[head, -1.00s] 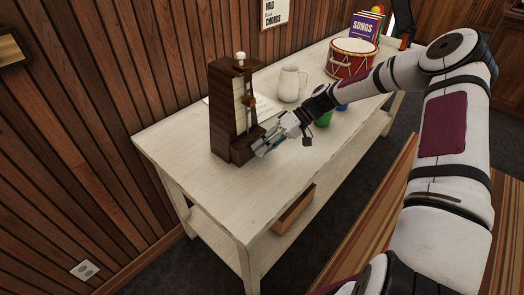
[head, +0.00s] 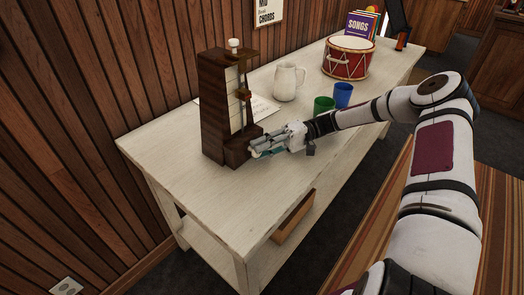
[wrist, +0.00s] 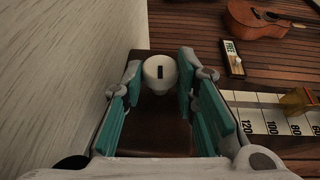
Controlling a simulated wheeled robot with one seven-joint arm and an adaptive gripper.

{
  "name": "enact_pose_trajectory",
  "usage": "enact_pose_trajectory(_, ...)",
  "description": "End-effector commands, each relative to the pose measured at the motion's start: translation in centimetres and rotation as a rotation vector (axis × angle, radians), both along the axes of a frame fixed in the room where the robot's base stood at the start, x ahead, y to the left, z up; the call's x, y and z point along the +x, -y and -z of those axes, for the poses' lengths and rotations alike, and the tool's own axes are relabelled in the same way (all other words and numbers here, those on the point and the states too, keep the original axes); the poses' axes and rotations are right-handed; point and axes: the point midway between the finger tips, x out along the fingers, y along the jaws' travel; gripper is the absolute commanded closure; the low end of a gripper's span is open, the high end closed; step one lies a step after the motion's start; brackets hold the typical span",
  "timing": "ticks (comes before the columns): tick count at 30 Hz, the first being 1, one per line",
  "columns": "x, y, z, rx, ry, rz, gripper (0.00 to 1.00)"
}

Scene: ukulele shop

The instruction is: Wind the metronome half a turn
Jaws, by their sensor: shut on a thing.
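The dark wooden metronome (head: 213,108) stands upright on the cream table. Its pale numbered scale (head: 232,100) faces right in the head view, and a white knob (head: 234,43) sits on top. My gripper (head: 258,149) is at the metronome's base. In the wrist view, a round white winding knob with a black slot (wrist: 159,72) is on the brown face, between my two teal-padded fingers. The fingers are shut on it from left and right. The head view hides this knob behind my fingers.
On the table (head: 180,190), a white mug (head: 285,84), a green cup (head: 322,105), a blue cup (head: 343,95) and a red drum (head: 348,60) stand beyond my gripper. A paper sheet (head: 262,105) lies behind the metronome. The table's front end is clear.

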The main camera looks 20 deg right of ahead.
Motion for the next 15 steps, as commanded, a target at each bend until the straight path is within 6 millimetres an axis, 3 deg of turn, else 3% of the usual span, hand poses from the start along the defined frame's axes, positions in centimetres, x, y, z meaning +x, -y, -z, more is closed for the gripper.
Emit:
enact_pose_trajectory(13, -0.12, -0.03, 0.09, 0.007, -0.006, -0.003, 1.00)
enact_pose_trajectory(14, -0.12, -0.03, 0.09, 0.007, -0.006, -0.003, 0.68)
enact_pose_trajectory(15, -0.12, -0.03, 0.09, 0.007, -0.006, -0.003, 0.59)
